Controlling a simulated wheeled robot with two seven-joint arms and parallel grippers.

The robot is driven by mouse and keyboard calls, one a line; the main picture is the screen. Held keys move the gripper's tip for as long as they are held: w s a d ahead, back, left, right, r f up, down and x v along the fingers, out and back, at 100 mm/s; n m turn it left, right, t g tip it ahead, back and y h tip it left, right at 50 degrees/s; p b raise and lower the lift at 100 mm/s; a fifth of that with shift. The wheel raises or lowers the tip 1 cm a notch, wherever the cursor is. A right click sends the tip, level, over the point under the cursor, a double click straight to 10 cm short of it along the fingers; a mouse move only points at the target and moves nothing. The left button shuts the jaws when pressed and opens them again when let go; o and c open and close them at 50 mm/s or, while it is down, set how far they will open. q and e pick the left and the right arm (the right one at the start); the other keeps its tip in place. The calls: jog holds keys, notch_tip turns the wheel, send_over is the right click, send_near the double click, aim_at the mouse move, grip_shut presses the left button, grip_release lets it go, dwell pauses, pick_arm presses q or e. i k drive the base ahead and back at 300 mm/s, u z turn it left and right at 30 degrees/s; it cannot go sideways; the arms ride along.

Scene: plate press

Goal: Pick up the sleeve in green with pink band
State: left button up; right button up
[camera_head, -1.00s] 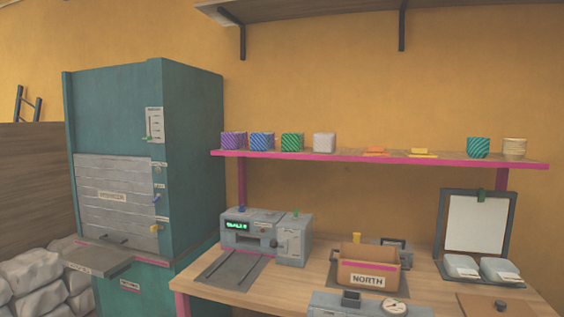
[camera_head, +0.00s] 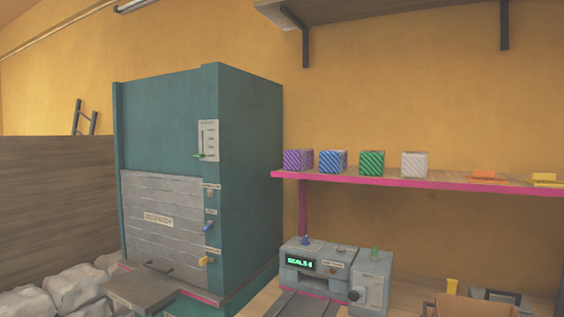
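I cannot make out a green sleeve with a pink band in the head view. A green striped block (camera_head: 371,163) stands on the pink-edged shelf (camera_head: 420,184), but no pink band shows on it. Neither of my grippers is in view.
Purple (camera_head: 298,160), blue (camera_head: 333,161) and pale (camera_head: 414,164) blocks share the shelf. A tall teal cabinet (camera_head: 250,170) with a grey shutter stands left. A grey machine (camera_head: 330,267) is on the bench. A brown box (camera_head: 475,308) is cut off at the lower right. Pale sacks (camera_head: 70,290) lie lower left.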

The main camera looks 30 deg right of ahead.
aim_at(371, 163)
jog(key=u, duration=0.15)
jog(key=i, duration=1.15)
jog(key=z, duration=0.4)
